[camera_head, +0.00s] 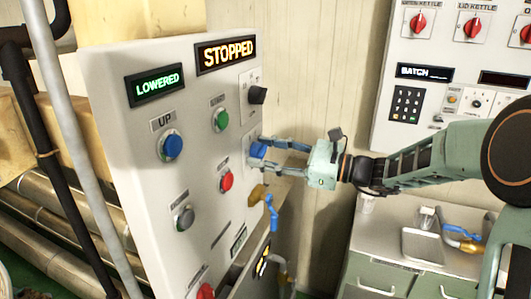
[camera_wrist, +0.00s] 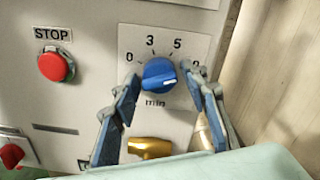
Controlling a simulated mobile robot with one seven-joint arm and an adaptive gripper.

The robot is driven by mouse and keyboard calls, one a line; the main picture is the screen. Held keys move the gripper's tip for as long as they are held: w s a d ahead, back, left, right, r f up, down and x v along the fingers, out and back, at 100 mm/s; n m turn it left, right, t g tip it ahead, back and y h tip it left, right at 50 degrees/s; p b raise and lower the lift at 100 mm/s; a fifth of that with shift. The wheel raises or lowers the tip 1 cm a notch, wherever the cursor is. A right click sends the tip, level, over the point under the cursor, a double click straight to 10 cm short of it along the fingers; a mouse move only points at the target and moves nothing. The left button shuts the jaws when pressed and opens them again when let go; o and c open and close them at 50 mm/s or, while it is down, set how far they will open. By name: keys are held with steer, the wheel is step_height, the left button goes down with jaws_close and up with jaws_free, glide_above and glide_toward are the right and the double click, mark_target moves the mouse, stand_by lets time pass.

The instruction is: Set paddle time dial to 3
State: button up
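The paddle time dial (camera_wrist: 158,75) is a blue knob on a white plate marked "min", with 0, 3 and 5 readable around it and another mark at the right partly behind a finger. Its pale pointer line seems to face right, past the 5. In the head view the blue dial (camera_head: 258,150) sits on the panel's right side. My gripper (camera_wrist: 164,78) is open, with one finger on each side of the dial and small gaps visible. In the head view my gripper (camera_head: 266,156) reaches the panel from the right.
A red STOP button (camera_wrist: 54,67) lies left of the dial. A brass valve (camera_wrist: 150,147) is below it. In the head view a black knob (camera_head: 257,95) is above the dial, and the display (camera_head: 226,53) reads STOPPED. Another control panel (camera_head: 440,60) hangs at the right.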

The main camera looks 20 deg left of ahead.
steer(key=c, duration=0.8)
steer(key=shift+c, duration=0.3)
steer(key=shift+f+b, duration=0.1)
steer(key=shift+b, duration=0.35)
steer(key=n+b, duration=0.3)
steer(key=b, duration=0.1)
steer(key=shift+f, duration=0.2)
steer(key=n+b, duration=0.3)
steer(key=b, duration=0.2)
steer(key=shift+n, duration=0.3)
steer(key=n+b, duration=0.6)
steer(key=b, duration=0.3)
steer(key=shift+b, duration=0.3)
steer(key=n+b, duration=0.4)
steer(key=shift+r+b, duration=0.15)
steer(key=shift+b, duration=0.2)
steer(key=shift+r+n+b, duration=0.15)
steer(key=shift+n+b, duration=0.35)
steer(key=shift+b, duration=0.1)
steer(key=shift+r, duration=0.1)
